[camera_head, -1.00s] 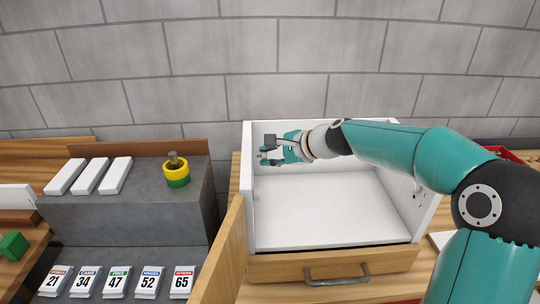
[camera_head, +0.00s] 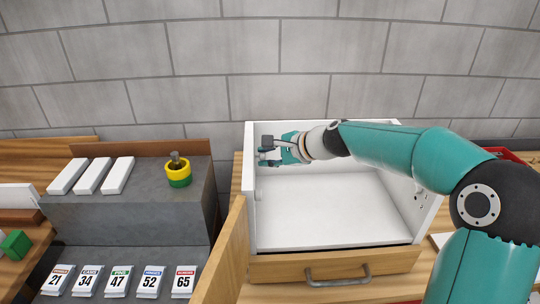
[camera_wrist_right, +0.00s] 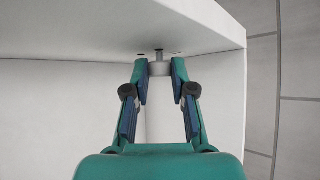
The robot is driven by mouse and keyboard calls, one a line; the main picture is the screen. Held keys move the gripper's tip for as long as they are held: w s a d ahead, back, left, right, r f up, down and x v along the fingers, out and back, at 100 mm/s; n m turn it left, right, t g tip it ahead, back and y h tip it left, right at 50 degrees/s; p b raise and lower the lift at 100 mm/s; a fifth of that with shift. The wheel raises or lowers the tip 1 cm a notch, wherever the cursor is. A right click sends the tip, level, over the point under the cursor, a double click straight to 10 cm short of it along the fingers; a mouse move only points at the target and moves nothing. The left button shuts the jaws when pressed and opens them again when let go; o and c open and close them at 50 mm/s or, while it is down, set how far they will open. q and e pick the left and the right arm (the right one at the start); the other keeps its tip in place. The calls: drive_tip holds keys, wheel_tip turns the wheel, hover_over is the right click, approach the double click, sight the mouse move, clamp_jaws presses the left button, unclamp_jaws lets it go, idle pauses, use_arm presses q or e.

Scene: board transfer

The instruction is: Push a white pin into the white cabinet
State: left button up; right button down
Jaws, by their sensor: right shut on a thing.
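The white cabinet (camera_head: 330,222) is an open white box with a wooden front and a grey handle. My right gripper (camera_head: 264,157) is inside it, at the upper part of its left wall. In the right wrist view the gripper (camera_wrist_right: 159,80) is shut on a white pin (camera_wrist_right: 160,69) with a grey metal tip. The tip meets the white wall (camera_wrist_right: 110,42) beside small holes; how deep it sits is hidden. A small white stub (camera_head: 259,195) shows lower on the cabinet's left wall. My left gripper is out of view.
A grey stepped stand (camera_head: 130,222) on the left holds white blocks (camera_head: 92,176), yellow and green rings (camera_head: 178,174) on a peg, and several numbered cards (camera_head: 117,281). A wooden panel (camera_head: 224,255) stands at the cabinet's front left. The cabinet's floor is bare.

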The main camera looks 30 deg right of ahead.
drive_tip(key=shift+w+a, duration=0.2)
drive_tip(key=shift+a, duration=0.25)
drive_tip(key=c, duration=0.9)
unclamp_jaws()
drive_tip(key=shift+a, duration=0.1)
drive_tip(key=v, duration=1.1)
drive_tip(key=shift+s+d+r, duration=0.25)
